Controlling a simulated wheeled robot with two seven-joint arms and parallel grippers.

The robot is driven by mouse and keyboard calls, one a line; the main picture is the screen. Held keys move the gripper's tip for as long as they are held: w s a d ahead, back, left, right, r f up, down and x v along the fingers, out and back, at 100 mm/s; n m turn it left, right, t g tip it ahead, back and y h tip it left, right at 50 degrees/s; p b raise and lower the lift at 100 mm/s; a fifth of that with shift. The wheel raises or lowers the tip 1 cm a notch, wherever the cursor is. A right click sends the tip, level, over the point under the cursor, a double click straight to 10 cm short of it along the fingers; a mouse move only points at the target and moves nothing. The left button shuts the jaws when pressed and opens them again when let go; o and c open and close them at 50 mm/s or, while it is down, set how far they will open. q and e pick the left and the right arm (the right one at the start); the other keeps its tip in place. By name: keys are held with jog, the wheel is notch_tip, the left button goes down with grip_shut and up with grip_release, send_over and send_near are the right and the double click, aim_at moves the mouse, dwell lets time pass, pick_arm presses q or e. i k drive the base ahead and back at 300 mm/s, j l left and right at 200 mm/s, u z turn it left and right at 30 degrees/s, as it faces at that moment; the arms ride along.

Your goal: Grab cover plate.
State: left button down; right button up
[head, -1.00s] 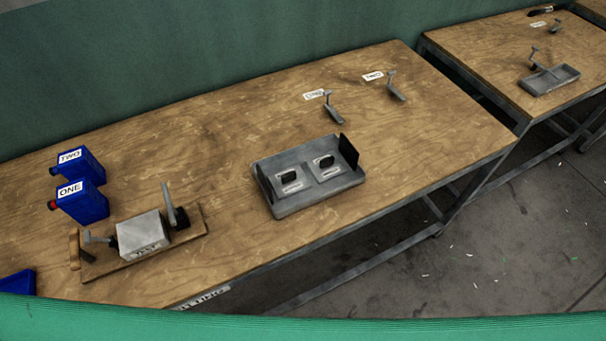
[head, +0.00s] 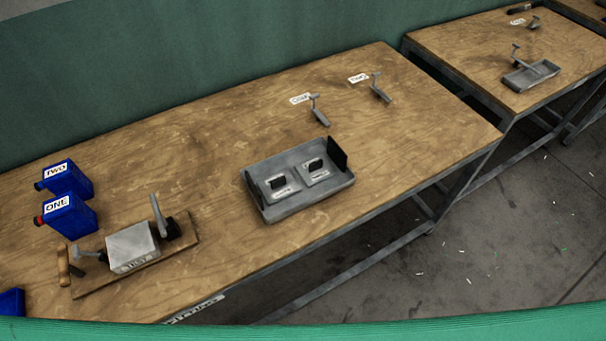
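Two small light-grey plates with dark upright handles, which look like cover plates, lie side by side in a grey metal tray on the wooden table. The left plate (head: 282,190) and the right plate (head: 315,175) both sit flat inside the tray (head: 290,213). Their labels are too small to read. Neither of my grippers shows in the head view, so their state is hidden.
A grey block marked TEST (head: 132,246) sits on a wooden board at the left. Blue containers ONE (head: 70,220) and TWO (head: 68,181) stand behind it. A second table (head: 500,50) is at the right.

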aim_at(275, 188)
jog(key=k+j+z, duration=0.15)
jog(key=z, duration=0.2)
jog(key=k+j+z, duration=0.15)
jog(key=z, duration=0.2)
jog(key=k+j+z, duration=0.2)
jog(key=z, duration=0.15)
